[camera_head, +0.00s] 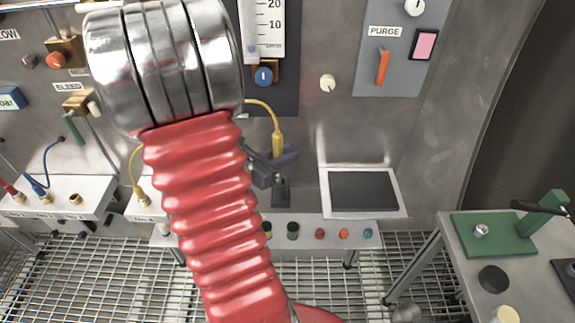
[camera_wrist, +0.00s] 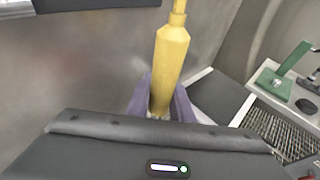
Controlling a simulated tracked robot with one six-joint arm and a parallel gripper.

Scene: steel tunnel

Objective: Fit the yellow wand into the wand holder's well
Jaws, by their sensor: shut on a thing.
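The yellow wand (camera_head: 277,143) is upright in the head view, with a yellow cable curving from its top to the left. My gripper (camera_head: 283,160) has purple fingers shut on its lower part. In the wrist view the wand (camera_wrist: 171,62) stands between the two purple fingers of my gripper (camera_wrist: 161,106), tip hidden behind the gripper body. A small dark block (camera_head: 281,192), seemingly the wand holder, stands on the shelf just below the gripper. Its well cannot be made out, nor can I tell whether the wand tip touches it.
A white-framed dark pad (camera_head: 363,190) is right of the block. Several coloured knobs line the shelf's front edge (camera_head: 300,228). A second yellow plug (camera_head: 140,196) and cable are at left. The steel wall with its purge panel (camera_head: 392,50) is behind. A green fixture (camera_head: 490,235) is on the right bench.

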